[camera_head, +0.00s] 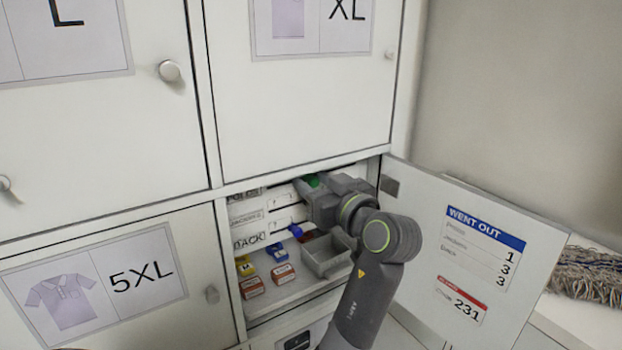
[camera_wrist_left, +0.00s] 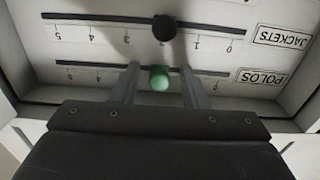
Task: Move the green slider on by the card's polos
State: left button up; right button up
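The green slider (camera_wrist_left: 160,77) is a round knob on the POLOS scale (camera_wrist_left: 225,73), which appears upside down in the left wrist view. It also shows in the head view (camera_head: 313,181), beside my gripper. My left gripper (camera_wrist_left: 160,67) has one finger on each side of the knob, with a visible gap on both sides. It is open. The number right at the knob is hard to read; 3 and 4 show to its left. The white card (camera_head: 480,250) headed WENT OUT hangs on the open door, with 1, 3, 3 from top down; its row words are too blurred to read.
A black knob (camera_wrist_left: 164,27) sits on the JACKETS scale, close to the POLOS row. A blue knob (camera_head: 296,230) is lower in the compartment. Small coloured boxes (camera_head: 283,273) and a grey bin (camera_head: 326,257) stand on its floor. The open door (camera_head: 425,235) flanks my arm on the right.

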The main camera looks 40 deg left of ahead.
pick_arm(q)
jog(key=shift+s+d+r, duration=0.15)
jog(key=shift+d+r, duration=0.05)
jog(key=shift+d, duration=0.45)
jog(key=shift+c, duration=1.3)
grip_shut()
jog(key=w+b, duration=0.1)
jog(key=w+d, duration=0.1)
jog(key=w, duration=0.1)
jog(key=shift+w+b, duration=0.15)
jog(key=shift+b, duration=0.2)
pick_arm(e)
jog(key=shift+s+d+f, duration=0.15)
jog(key=shift+f, duration=0.8)
pick_arm(q)
jog(key=shift+o, duration=0.2)
grip_release()
jog(key=shift+o, duration=1.1)
jog(key=shift+w+a+f, duration=0.1)
jog(key=shift+a, duration=0.05)
pick_arm(e)
jog(key=shift+d, duration=0.2)
